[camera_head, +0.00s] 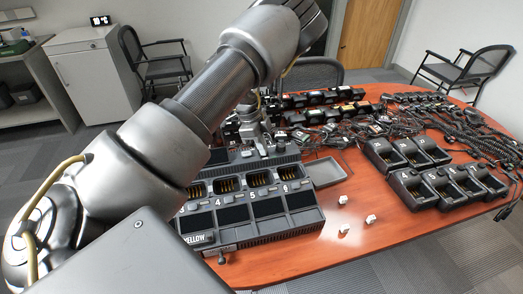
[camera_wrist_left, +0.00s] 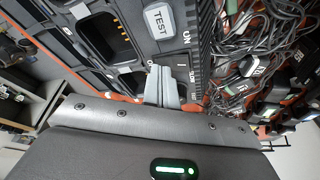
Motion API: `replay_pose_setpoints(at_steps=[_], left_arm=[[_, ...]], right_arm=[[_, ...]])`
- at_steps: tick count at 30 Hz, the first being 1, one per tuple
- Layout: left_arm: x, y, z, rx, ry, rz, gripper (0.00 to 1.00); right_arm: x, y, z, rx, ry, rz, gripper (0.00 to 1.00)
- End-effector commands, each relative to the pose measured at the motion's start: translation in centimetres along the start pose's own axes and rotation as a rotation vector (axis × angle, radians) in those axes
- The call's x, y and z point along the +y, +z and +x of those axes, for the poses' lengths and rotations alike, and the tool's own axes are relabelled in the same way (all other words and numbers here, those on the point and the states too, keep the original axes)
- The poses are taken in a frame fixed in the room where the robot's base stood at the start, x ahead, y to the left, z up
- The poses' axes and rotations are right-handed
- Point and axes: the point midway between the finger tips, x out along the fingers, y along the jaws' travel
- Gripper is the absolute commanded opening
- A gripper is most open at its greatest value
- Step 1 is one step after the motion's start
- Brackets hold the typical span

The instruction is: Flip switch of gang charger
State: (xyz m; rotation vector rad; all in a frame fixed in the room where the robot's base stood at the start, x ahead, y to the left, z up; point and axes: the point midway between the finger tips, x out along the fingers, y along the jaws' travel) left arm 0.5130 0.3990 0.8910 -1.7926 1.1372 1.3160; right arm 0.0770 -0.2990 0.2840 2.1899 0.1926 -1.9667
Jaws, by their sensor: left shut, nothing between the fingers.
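The dark grey gang charger (camera_head: 270,208) lies on the table with rows of charging slots, some showing brass contacts. Its front edge carries a YELLOW label. My left arm reaches over it, and my left gripper (camera_head: 273,143) is at the charger's far edge. In the left wrist view the shut, empty left gripper (camera_wrist_left: 163,76) points at the charger's edge panel (camera_wrist_left: 170,48), close below a white TEST label (camera_wrist_left: 160,19). ON-like lettering shows beside the fingertips. My right gripper is not in view.
A grey tray (camera_head: 325,172) sits right of the charger, with small white cubes (camera_head: 344,200) nearby. Several black single chargers (camera_head: 440,188) stand at the right. Tangled black cables (camera_head: 455,125) and more radio gear cover the back. The table's front right is clear.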

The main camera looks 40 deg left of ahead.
Motion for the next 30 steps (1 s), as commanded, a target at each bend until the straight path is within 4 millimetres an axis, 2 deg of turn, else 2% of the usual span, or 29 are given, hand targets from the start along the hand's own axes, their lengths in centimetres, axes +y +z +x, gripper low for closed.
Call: replay_pose_setpoints(at_steps=[5, 24, 30], left_arm=[[0.0, -0.1, -0.5, 0.000, 0.000, 0.000, 0.00], [0.0, -1.9, -5.9, 0.000, 0.001, 0.001, 0.00], [0.0, -2.1, -6.7, -0.001, 0.001, 0.000, 0.00]], right_arm=[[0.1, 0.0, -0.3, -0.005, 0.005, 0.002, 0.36], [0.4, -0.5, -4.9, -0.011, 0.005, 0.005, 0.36], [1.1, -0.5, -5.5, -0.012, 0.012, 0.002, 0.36]])
